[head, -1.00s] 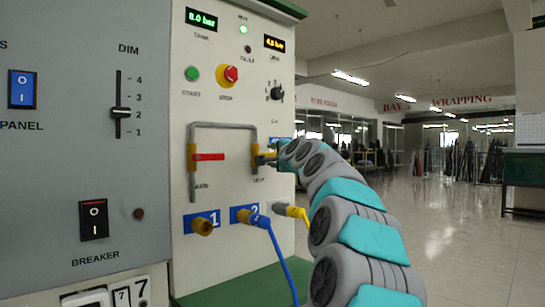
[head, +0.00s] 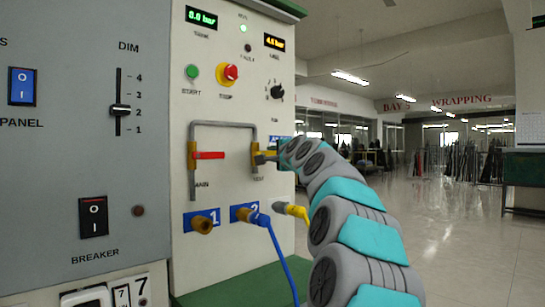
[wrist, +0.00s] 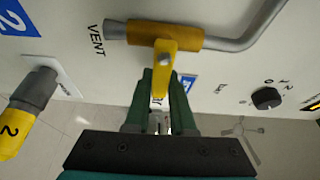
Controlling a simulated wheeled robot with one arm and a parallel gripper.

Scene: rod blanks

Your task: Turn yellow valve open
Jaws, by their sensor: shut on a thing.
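The yellow valve sits on the right leg of the grey pipe on the white panel, in the head view (head: 256,158), mostly beside my gripper. In the wrist view its yellow body (wrist: 190,36) lies along the pipe by the word VENT. Its yellow lever (wrist: 163,62) points crosswise to the pipe, toward my gripper. My gripper (wrist: 160,95) has its green fingers shut on the lever's end. In the head view my gripper (head: 274,155) reaches the valve from the right; its fingertips are hard to make out there.
A red-handled valve (head: 208,155) is on the pipe's left leg. Below are socket 1 (head: 202,224), a blue hose plug (head: 258,217) in socket 2, and a yellow plug (head: 293,211). A selector knob (head: 277,92) is above. Open floor lies to the right.

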